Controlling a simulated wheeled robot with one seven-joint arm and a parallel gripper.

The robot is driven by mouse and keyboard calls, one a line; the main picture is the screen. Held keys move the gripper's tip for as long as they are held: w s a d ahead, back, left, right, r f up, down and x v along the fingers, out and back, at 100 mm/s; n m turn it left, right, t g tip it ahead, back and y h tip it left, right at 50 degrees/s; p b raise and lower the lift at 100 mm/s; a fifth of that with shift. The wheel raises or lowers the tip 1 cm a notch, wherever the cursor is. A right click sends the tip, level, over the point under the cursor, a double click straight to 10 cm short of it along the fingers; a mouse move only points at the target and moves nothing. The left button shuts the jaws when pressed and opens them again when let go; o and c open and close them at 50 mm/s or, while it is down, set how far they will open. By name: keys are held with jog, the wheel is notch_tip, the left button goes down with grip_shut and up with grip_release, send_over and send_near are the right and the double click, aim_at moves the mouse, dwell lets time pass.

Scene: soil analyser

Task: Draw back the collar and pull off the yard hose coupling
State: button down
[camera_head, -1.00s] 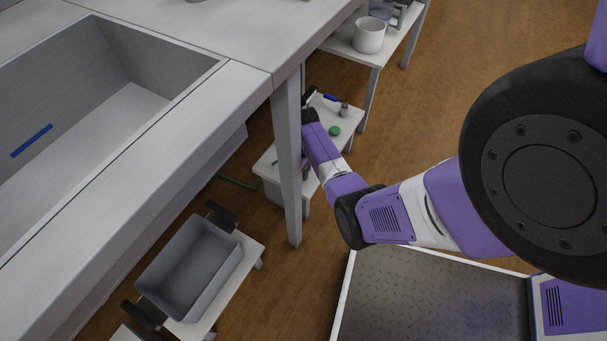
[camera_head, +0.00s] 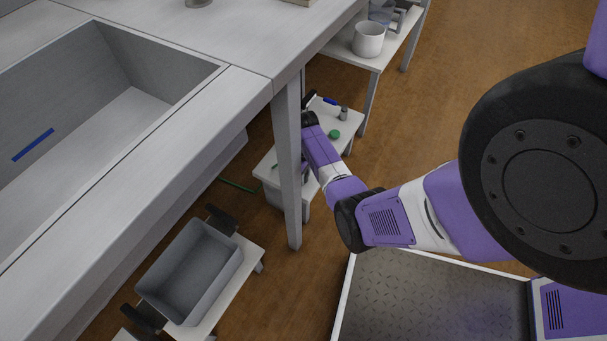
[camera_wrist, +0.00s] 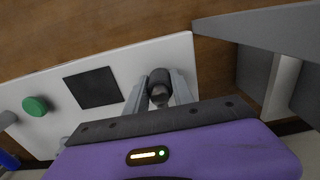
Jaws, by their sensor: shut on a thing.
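In the wrist view my gripper (camera_wrist: 160,92) has its two grey fingers closed on a short dark cylinder with a rounded grey metal end, which looks like the hose coupling (camera_wrist: 159,79). It sits at the edge of a white low table (camera_wrist: 130,62). I cannot tell from this angle whether its collar is drawn back or whether it is still seated. In the head view my gripper is mostly hidden behind a bench leg, over the low table (camera_head: 340,148). A thin green length, possibly hose (camera_head: 237,185), shows on the floor left of that leg.
The bench leg (camera_head: 287,165) stands close beside my forearm. A green knob (camera_wrist: 35,106) and a black square (camera_wrist: 93,88) are on the low table. A grey structure (camera_wrist: 265,28) rises right of my gripper. A grey bin (camera_head: 190,270) stands at lower left.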

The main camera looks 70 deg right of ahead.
jog(key=shift+r+p, duration=1.05)
jog(key=shift+p, duration=0.15)
dwell(1.0)
jog(key=shift+r+p, duration=2.6)
jog(key=shift+p, duration=0.05)
jog(key=shift+s, duration=0.1)
